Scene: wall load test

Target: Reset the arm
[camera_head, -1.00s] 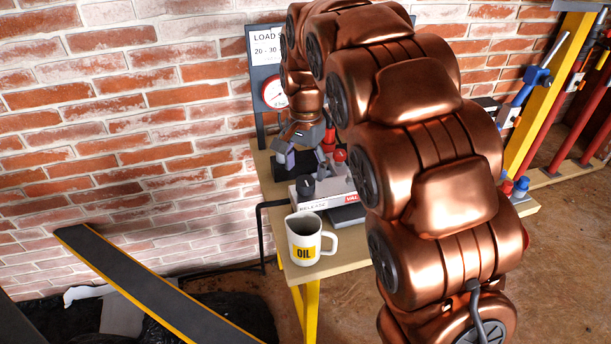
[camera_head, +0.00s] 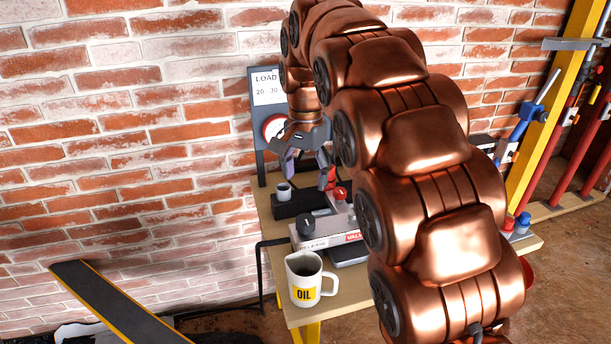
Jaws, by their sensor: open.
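My gripper (camera_head: 306,163) hangs at the end of my copper-coloured arm, over the back part of the small wooden table (camera_head: 322,308). Its dark fingers point down and stand apart, with nothing seen between them. It is above and a little right of a small grey cup-like part on a black block (camera_head: 290,205). A grey device with a black knob, marked RELEASE and VALVE (camera_head: 335,240), sits in front of it. My arm hides the right part of the table and some of the device.
A white mug marked OIL (camera_head: 305,280) stands at the table's front left. A board with a LOAD sign (camera_head: 268,88) and a round gauge stands behind the gripper. A yellow post (camera_head: 548,100) and red bars are at the right. A dark yellow-edged strip (camera_head: 110,305) lies lower left.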

